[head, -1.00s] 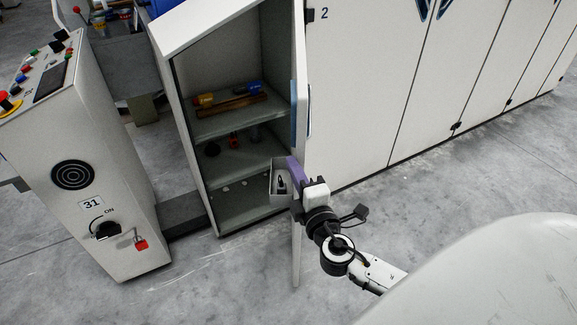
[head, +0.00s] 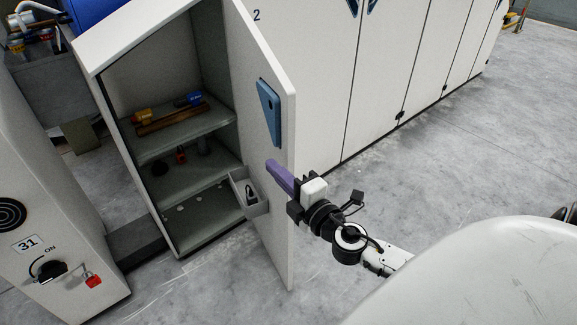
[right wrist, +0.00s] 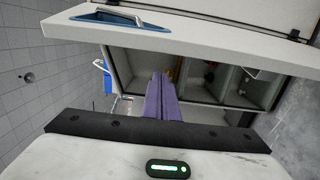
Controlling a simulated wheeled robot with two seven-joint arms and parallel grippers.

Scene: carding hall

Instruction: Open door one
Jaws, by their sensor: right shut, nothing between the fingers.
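Door one (head: 284,240) stands swung well out from the cabinet (head: 160,220), which is open with its shelves showing. The door face turned to me has a blue plate (head: 269,112) and a small grey tray (head: 236,197). My right gripper (head: 270,164) is shut and empty. Its purple fingers reach across the free edge in front of this face, below the blue plate; I cannot tell if they touch it. In the right wrist view the shut fingers (right wrist: 162,76) point toward the cabinet's inside, with a white panel bearing a blue handle (right wrist: 118,17) above. My left gripper is out of view.
The shelves hold a yellow and blue item and small dark and red objects. A control cabinet marked 31 (head: 50,285) stands at the left. A long row of white panels (head: 400,60) runs to the right. Bare concrete floor (head: 440,150) lies in front of it.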

